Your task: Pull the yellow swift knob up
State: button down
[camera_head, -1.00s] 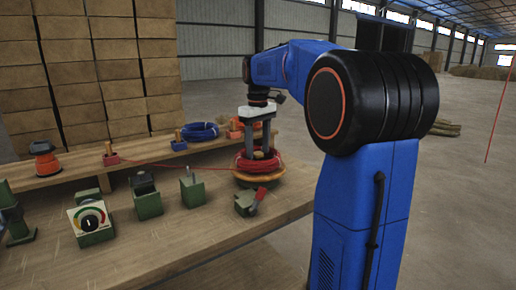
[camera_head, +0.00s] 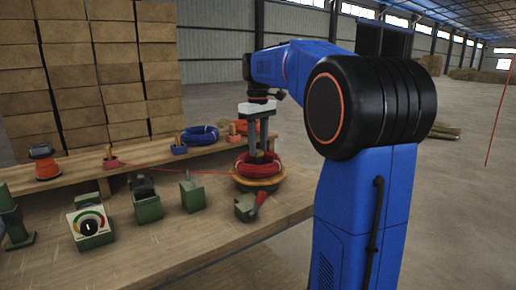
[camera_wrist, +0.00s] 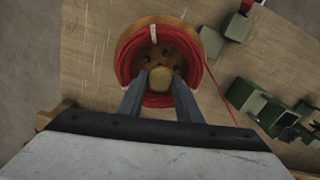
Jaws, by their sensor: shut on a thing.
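The swift is a round orange-yellow disc (camera_head: 258,185) on the bench with a red coil (camera_head: 270,171) around its middle. My gripper (camera_head: 260,153) stands upright over its centre, fingers pointing down inside the coil. In the wrist view, the swift's round yellow knob (camera_wrist: 159,80) lies between the two grey fingertips (camera_wrist: 159,78), which are shut on it. The red coil (camera_wrist: 125,60) and the disc's wooden rim (camera_wrist: 140,28) surround it. In the head view the fingers and coil hide most of the knob.
Green fixtures (camera_head: 192,192) and a dial box (camera_head: 90,227) stand to the left. A red strand (camera_head: 185,167) runs left from the coil. A blue coil (camera_head: 201,135) sits on the rear shelf.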

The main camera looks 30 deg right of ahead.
aim_at(258, 152)
jog(key=c, duration=1.3)
grip_release()
jog(key=shift+r, duration=0.1)
jog(key=shift+o, duration=0.2)
notch_tip(258, 152, up, 17)
jog(key=shift+r, duration=0.2)
jog(key=shift+s, duration=0.1)
